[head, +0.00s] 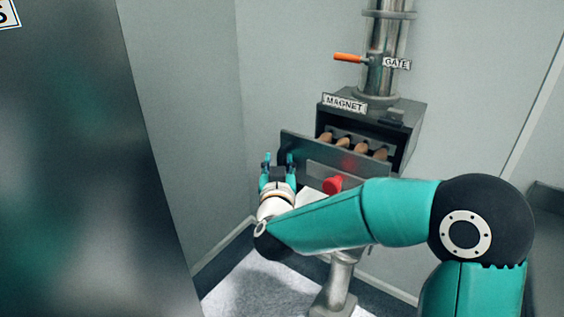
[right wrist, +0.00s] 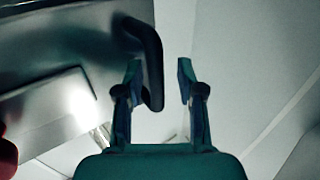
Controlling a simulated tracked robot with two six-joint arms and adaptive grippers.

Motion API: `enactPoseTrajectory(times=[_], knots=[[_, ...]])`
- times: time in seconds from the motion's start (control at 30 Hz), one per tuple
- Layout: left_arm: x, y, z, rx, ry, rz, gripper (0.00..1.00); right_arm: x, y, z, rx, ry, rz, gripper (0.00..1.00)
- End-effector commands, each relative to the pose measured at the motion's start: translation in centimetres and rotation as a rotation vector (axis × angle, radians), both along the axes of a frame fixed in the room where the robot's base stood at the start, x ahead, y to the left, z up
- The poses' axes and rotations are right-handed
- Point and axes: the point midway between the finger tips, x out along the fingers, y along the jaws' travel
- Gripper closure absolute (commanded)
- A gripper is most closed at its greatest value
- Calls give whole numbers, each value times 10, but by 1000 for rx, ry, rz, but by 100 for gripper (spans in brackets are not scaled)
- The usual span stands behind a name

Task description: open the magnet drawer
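The magnet housing (head: 412,118) is a dark box under a MAGNET label. Its drawer stands partly out, with a grey front plate (head: 318,148) and several brownish rods (head: 350,145) showing behind it. A black bar handle (right wrist: 152,62) stands out from the plate in the right wrist view. My right gripper (head: 278,162) is at the left end of the drawer front. In the right wrist view its fingers (right wrist: 160,75) are apart, with the handle bar by the left finger; contact is unclear. My left gripper is not in view.
A red knob (head: 333,185) sits below the drawer front. A steel pipe with an orange GATE lever (head: 347,57) rises above the housing. A large dark metal panel (head: 80,160) fills the left side. Pale walls stand behind.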

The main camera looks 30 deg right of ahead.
Motion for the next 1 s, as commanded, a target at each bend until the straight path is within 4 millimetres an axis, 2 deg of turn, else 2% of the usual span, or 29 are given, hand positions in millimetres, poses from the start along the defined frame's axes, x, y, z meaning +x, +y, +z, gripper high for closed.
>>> enactPoseTrajectory(times=[0.3,0.47,1.0], knots=[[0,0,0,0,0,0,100,-1,-1,-1,1,1,-3,61],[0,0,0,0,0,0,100,-9,6,-1,1,1,-1,61],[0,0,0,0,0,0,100,-86,60,-1,1,1,2,61]])
